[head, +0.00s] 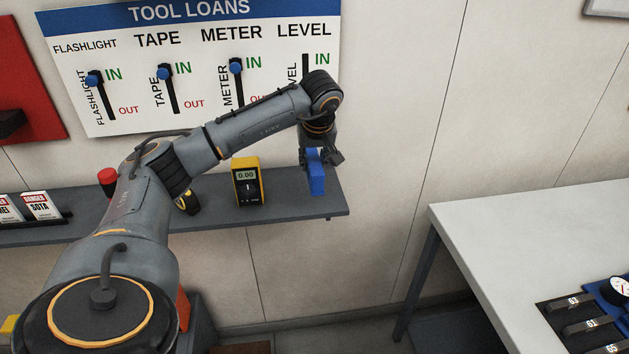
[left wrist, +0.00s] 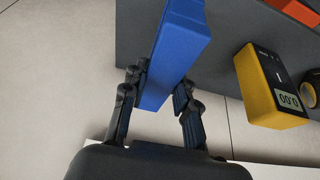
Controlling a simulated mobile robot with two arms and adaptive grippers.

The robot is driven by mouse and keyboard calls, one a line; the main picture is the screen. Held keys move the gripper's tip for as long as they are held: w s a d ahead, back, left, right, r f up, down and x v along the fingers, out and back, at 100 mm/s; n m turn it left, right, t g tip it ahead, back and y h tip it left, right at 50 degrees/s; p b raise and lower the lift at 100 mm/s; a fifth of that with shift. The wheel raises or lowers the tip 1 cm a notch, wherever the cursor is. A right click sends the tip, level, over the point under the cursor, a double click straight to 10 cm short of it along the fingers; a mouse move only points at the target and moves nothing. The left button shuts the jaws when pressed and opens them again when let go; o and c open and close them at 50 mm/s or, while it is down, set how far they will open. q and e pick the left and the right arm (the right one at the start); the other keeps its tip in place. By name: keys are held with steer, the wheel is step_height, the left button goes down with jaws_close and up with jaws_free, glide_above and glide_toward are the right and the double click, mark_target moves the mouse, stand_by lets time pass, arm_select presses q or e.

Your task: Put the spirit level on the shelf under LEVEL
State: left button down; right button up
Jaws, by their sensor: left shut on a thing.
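The blue spirit level (head: 316,178) is upright at the right end of the grey shelf (head: 290,207), below the LEVEL label (head: 304,30) on the TOOL LOANS board. My left gripper (head: 320,157) is shut on its upper part from above. In the left wrist view the blue level (left wrist: 176,50) sits between the two fingers of the gripper (left wrist: 158,95), over the shelf (left wrist: 225,62). Whether its lower end touches the shelf is hard to tell. My right gripper is not in view.
A yellow meter (head: 247,182) stands on the shelf left of the level; it also shows in the left wrist view (left wrist: 268,90). A yellow and black tool (head: 187,203) is partly behind my arm. A white table (head: 530,215) stands at right. The shelf's right end is close by.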

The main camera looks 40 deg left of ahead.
arm_select(q)
steer(key=shift+s+f, duration=0.1)
steer(key=shift+f, duration=0.7)
step_height(320, 180, down, 3)
steer(key=shift+p, duration=0.55)
steer(key=shift+f, duration=0.4)
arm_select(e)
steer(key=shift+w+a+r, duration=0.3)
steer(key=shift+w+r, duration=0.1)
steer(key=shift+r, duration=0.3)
arm_select(q)
steer(key=c, duration=1.4)
jaws_free()
steer(key=shift+f, duration=0.1)
steer(key=o, duration=0.4)
steer(key=shift+c, duration=0.2)
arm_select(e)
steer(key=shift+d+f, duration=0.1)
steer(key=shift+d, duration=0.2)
